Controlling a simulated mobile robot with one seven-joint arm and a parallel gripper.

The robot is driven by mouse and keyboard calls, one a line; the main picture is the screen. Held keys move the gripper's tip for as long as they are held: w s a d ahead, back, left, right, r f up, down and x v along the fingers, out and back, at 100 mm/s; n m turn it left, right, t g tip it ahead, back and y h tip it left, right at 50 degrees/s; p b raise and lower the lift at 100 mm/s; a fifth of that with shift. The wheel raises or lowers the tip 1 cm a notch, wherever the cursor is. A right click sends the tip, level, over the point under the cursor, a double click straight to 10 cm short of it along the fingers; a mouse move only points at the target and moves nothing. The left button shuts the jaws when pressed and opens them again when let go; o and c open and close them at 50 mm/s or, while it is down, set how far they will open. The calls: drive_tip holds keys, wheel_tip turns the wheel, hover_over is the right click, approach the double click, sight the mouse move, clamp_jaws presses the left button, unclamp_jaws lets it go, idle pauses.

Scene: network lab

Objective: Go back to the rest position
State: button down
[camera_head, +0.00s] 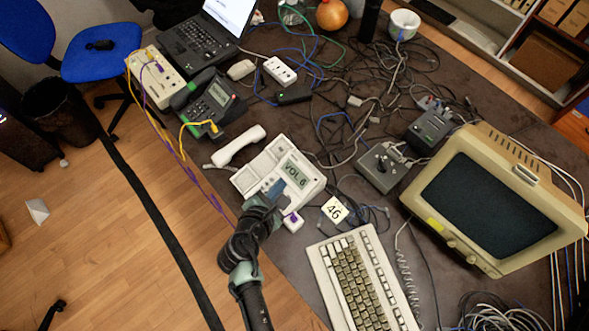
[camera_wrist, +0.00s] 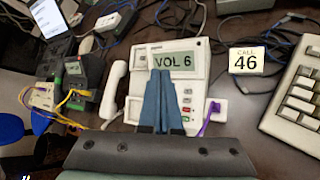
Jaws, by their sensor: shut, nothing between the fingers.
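My gripper (camera_head: 278,190) is shut and empty. In the head view it is over the lower part of a white desk phone (camera_head: 256,183) whose screen (camera_head: 296,174) reads "VOL 6". In the wrist view the blue fingertips (camera_wrist: 161,82) are in front of the phone (camera_wrist: 205,84), just below its screen (camera_wrist: 174,60). I cannot tell whether they touch it. The white handset (camera_head: 238,145) lies off the phone, at its left side in the wrist view (camera_wrist: 113,90).
A card marked 46 (camera_head: 334,209), a keyboard (camera_head: 362,281) and an old monitor (camera_head: 490,205) are to the right. A dark phone (camera_head: 211,101) and a laptop (camera_head: 205,42) are at upper left. Tangled cables (camera_head: 385,75) cover the table's back. Open wooden floor (camera_head: 120,230) lies left.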

drive_tip(key=w+r+m+t+y, duration=0.15)
drive_tip(key=w+r+m, duration=0.25)
drive_tip(key=r, duration=0.8)
drive_tip(key=w+r+m+t, duration=0.3)
drive_tip(key=w+r+m, duration=0.15)
drive_tip(key=r, duration=0.75)
drive_tip(key=w+r+m+t, duration=0.3)
drive_tip(key=w+r+m, duration=0.15)
drive_tip(key=r, duration=0.75)
drive_tip(key=s+r+m+t, duration=0.2)
drive_tip(key=r+m, duration=0.1)
drive_tip(key=r, duration=0.6)
drive_tip(key=s+r+m+t, duration=0.2)
drive_tip(key=s+r+m, duration=0.1)
drive_tip(key=r, duration=0.6)
drive_tip(key=s+d+r+m+t+y, duration=0.1)
drive_tip(key=s+r+m+t+y, duration=0.2)
drive_tip(key=s+r, duration=1.1)
wheel_tip(320, 180, up, 4)
drive_tip(key=m+t, duration=0.2)
drive_tip(key=shift+t+b, duration=0.3)
drive_tip(key=shift+t, duration=0.05)
